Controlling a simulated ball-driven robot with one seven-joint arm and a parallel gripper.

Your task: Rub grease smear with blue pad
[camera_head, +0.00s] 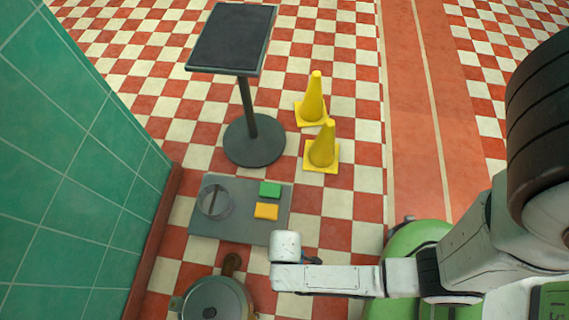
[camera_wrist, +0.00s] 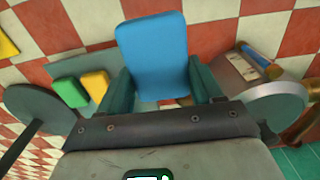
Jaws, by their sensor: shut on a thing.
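The blue pad (camera_wrist: 152,50) is upright between the two teal fingers of my gripper (camera_wrist: 160,80) in the wrist view. My gripper is shut on it and holds it clear of the floor. In the head view my white wrist (camera_head: 285,248) is just right of the grey mat's lower edge, and it hides the fingers and the blue pad. I cannot make out the grease smear in either view.
A grey mat (camera_head: 215,235) holds a green pad (camera_head: 270,189), an orange-yellow pad (camera_head: 266,211) and a round clear container (camera_head: 214,200). Behind stand a black-topped stand (camera_head: 235,40) and two yellow cones (camera_head: 312,98). A green tiled wall (camera_head: 70,160) bounds the left.

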